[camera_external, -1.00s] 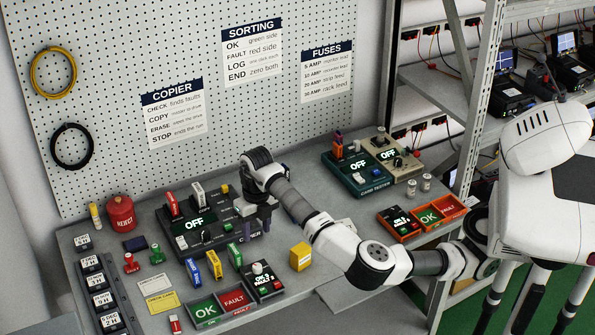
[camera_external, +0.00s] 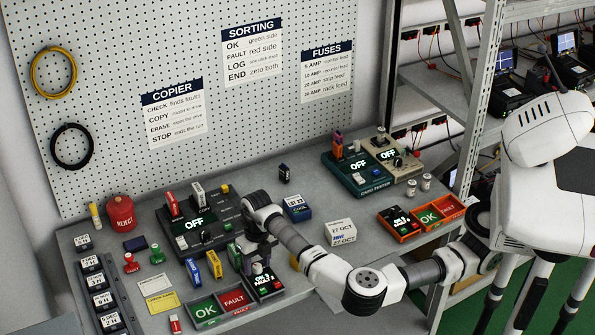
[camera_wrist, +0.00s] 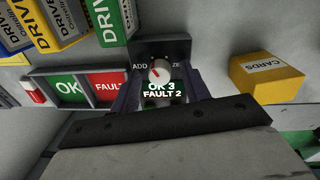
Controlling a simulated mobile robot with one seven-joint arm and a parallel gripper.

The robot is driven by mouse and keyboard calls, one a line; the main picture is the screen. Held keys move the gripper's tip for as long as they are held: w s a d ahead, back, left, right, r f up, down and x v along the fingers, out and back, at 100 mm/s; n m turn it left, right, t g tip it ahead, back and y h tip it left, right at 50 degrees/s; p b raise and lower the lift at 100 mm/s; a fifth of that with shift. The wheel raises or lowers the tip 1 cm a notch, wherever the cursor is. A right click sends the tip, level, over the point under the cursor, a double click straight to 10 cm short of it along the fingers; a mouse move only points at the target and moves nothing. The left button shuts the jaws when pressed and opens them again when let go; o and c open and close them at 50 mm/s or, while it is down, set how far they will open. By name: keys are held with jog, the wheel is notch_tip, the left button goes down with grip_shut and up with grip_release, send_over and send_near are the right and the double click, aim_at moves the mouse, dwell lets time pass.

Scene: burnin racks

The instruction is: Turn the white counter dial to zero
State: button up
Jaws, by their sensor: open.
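The white counter dial (camera_wrist: 159,70) sits on a dark counter box (camera_wrist: 165,47), between the labels ADD at left and ZERO, partly covered, at right. A red mark shows on the dial, but its exact direction is hard to tell. The counter display (camera_wrist: 161,90) reads OK 3, FAULT 2. My gripper (camera_wrist: 160,84) is open, with one finger on each side of the dial; contact cannot be told. In the external view, my gripper (camera_external: 260,257) is over the counter (camera_external: 267,284) and hides its dial.
Green OK and red FAULT trays (camera_external: 220,303) stand left of the counter. A yellow CARDS box (camera_wrist: 266,75) is close at right, and drives (camera_wrist: 104,20) stand behind. The copier (camera_external: 198,225) lies farther back. A second, orange-trayed counter (camera_external: 398,223) stands at far right.

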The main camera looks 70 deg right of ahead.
jog(key=c, duration=1)
jog(key=m+b, duration=0.1)
jog(key=m, duration=0.4)
jog(key=shift+m+b, duration=0.3)
jog(key=shift+m, duration=0.1)
jog(key=m, duration=0.6)
jog(key=o, duration=1)
